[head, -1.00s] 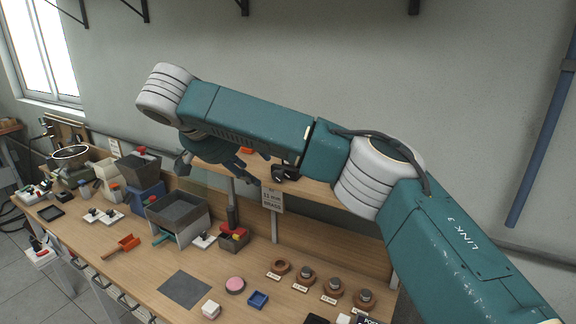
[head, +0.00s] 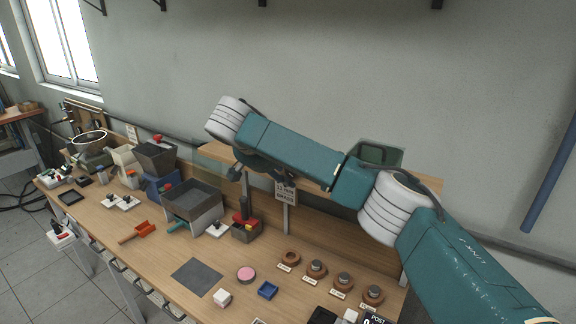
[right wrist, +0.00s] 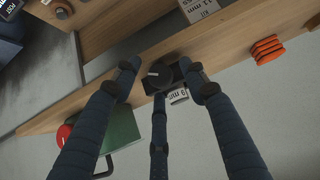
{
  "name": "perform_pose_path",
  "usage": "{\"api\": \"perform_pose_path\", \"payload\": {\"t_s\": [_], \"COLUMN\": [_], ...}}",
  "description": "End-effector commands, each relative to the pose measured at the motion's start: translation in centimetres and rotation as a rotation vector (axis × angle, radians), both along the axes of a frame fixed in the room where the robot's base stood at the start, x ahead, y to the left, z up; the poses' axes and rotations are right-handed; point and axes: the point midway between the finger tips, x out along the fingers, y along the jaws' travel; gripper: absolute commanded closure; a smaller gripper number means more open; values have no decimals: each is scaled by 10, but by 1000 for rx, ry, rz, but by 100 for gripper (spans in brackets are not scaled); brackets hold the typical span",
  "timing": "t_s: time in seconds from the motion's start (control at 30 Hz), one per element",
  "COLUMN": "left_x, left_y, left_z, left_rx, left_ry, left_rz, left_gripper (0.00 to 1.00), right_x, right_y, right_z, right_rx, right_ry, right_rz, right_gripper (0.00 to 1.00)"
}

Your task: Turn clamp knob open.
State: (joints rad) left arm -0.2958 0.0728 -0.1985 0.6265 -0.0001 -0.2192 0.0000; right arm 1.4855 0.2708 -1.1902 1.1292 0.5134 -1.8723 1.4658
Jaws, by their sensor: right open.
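The clamp knob (right wrist: 158,75) is black and round with a white pointer line, in the right wrist view. It sits on a black clamp body at the edge of the wooden shelf (right wrist: 110,65), above a "9 mm" label (right wrist: 178,96). My right gripper (right wrist: 160,82) is open, its dark fingers spread around the knob: two tips to its left and right, one below. I cannot tell whether any finger touches it. In the head view the right gripper (head: 248,172) is mostly hidden behind my teal arm, and the knob is hidden there. My left gripper is not in view.
A hanging kit sign (head: 286,192) is just below the gripper. A green box (head: 380,154) stands on the shelf. An orange stack (right wrist: 267,50) lies near the knob.

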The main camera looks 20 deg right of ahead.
Motion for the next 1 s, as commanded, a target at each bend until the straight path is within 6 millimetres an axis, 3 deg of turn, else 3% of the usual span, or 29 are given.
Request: {"api": "perform_pose_path", "payload": {"t_s": [0.1,0.3,0.53,1.0], "left_x": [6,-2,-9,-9], "left_y": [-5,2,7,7], "left_z": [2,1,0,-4], "left_rx": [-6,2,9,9], "left_ry": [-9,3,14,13], "left_rz": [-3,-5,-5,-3], "left_gripper": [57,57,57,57], "right_x": [1,1,1,3], "right_y": [-2,-2,-2,2], "right_z": [-2,-3,-3,-4], "right_rx": [1,1,1,-106], "right_ry": [0,0,1,140], "right_rz": [-1,-1,0,-1], "right_gripper": [57,57,100,100]}}
